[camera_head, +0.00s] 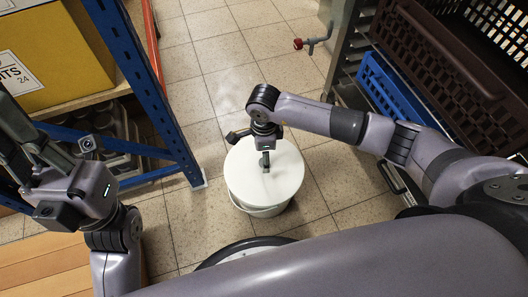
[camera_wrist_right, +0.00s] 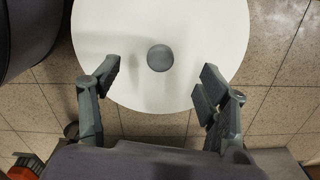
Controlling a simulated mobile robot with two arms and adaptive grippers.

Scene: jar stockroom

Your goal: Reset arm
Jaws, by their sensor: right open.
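My right gripper (camera_head: 264,160) is over the white round lid of a bucket (camera_head: 262,180) that stands on the tiled floor. I cannot tell whether the fingers touch the lid. My left gripper (camera_head: 30,170) is at the left edge in the head view, with its fingers partly cut off.
A blue-framed rack (camera_head: 150,90) with a yellow box (camera_head: 50,55) stands at left. At right, a metal rack holds a blue crate (camera_head: 395,88) and a dark brown crate (camera_head: 450,70). A red-ended handle (camera_head: 315,42) juts out at the back. Tiled floor (camera_head: 225,50) is clear behind the bucket.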

